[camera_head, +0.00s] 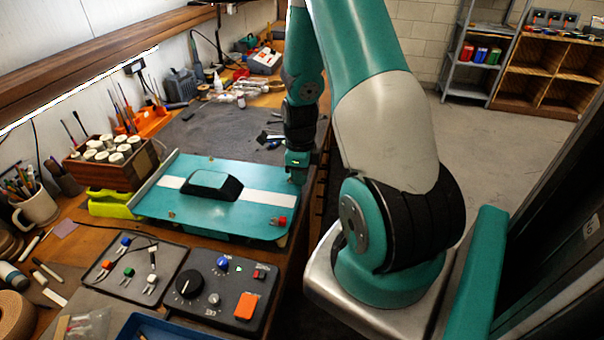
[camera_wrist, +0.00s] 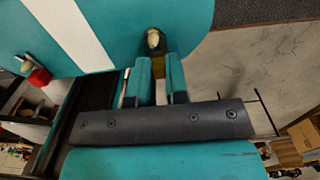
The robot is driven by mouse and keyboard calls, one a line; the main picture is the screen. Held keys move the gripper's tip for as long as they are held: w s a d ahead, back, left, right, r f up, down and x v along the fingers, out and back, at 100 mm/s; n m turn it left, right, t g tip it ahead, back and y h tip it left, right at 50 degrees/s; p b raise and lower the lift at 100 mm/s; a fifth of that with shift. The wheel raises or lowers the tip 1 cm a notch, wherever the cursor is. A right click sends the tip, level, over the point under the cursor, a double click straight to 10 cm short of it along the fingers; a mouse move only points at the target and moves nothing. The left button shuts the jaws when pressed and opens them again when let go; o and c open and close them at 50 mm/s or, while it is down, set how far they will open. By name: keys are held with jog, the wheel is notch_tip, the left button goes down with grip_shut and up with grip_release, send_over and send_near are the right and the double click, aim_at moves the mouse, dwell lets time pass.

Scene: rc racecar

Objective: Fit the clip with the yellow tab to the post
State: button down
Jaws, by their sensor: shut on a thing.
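My gripper (camera_wrist: 158,80) is shut on the clip with the yellow tab (camera_wrist: 158,68). The tab looks dark yellow between the teal fingers, and the rest of the clip is hidden or too dark to make out. A post with a pale rounded top (camera_wrist: 153,40) stands just beyond the fingertips, near the edge of the teal car body. I cannot tell whether the clip touches or surrounds it. In the head view my gripper (camera_head: 297,168) is low at the right far corner of the teal car body (camera_head: 165,203), and the clip cannot be made out there.
A red-tabbed clip (camera_head: 281,221) sits at the body's near right corner. A grey tray (camera_head: 90,260) holds several clips with other tab colours. A control box (camera_head: 215,290) stands beside it. A wooden box of pale rolls (camera_head: 115,168) is at the left. The dark mat behind is mostly clear.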

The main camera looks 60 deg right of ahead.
jog(key=shift+w+a, duration=0.2)
jog(key=shift+w, duration=0.3)
dwell(0.3)
jog(key=c, duration=1.1)
grip_release()
jog(key=shift+o, duration=0.2)
notch_tip(320, 180, up, 17)
jog(key=b, duration=0.2)
jog(key=shift+r, duration=0.2)
